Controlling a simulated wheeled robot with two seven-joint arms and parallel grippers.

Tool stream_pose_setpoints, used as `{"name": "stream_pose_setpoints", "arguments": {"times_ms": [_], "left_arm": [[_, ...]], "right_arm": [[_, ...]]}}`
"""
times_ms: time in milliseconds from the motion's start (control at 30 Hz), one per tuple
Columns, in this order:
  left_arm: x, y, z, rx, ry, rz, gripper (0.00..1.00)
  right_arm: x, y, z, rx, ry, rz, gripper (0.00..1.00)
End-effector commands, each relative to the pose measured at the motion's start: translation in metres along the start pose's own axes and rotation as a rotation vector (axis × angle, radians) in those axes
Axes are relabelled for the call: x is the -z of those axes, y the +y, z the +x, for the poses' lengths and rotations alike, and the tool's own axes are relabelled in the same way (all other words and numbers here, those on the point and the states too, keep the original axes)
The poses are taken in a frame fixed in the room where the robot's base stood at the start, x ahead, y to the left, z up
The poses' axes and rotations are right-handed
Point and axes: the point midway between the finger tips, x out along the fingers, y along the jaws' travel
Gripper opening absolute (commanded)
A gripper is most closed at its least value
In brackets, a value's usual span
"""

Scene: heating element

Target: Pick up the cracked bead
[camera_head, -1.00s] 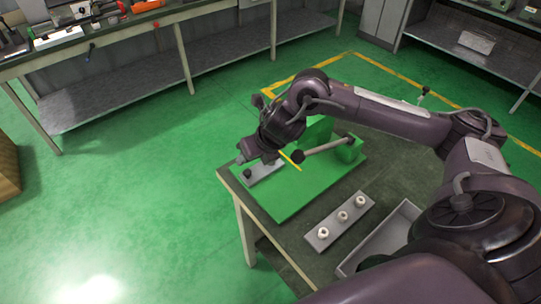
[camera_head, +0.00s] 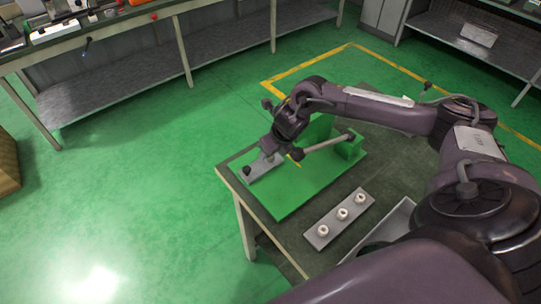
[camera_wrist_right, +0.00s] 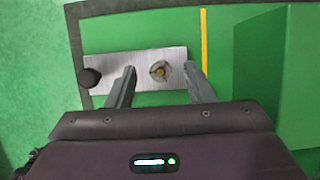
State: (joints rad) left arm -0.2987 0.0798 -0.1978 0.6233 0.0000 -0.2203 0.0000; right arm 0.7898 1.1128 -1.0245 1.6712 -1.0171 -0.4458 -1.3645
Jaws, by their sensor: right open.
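A round greyish bead with dark marks and a brass-coloured centre (camera_wrist_right: 160,71) sits on a metal plate (camera_wrist_right: 108,64) in the right wrist view. The dark marks look like cracks, but the view is small. My right gripper (camera_wrist_right: 160,68) is open, with one finger on each side of the bead and a gap to it. In the head view my right gripper (camera_head: 271,151) is low over the metal plate (camera_head: 259,169) and hides the bead. My left gripper is not in view.
A black knob (camera_wrist_right: 89,78) is at the plate's left end. A green board (camera_head: 290,203) carries the plate, a yellow strip (camera_wrist_right: 204,45) and a raised rod (camera_head: 325,144).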

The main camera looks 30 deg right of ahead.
Motion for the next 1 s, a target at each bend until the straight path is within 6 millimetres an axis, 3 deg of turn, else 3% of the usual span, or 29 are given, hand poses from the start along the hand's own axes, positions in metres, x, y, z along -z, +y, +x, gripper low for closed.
{"name": "stream_pose_setpoints", "arguments": {"times_ms": [167, 400, 767, 1000], "left_arm": [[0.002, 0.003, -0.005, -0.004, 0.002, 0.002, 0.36], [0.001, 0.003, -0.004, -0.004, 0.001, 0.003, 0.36], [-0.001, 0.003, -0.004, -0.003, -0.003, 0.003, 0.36], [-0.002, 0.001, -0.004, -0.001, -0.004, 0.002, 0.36]], "right_arm": [[0.0, 0.0, 0.019, -0.001, 0.001, 0.002, 0.48], [0.0, 0.0, 0.021, 0.0, 0.0, 0.0, 0.48], [0.0, 0.0, 0.021, -0.001, 0.0, 0.001, 0.02], [-0.001, 0.0, 0.02, -0.001, -0.001, 0.001, 0.0]]}}
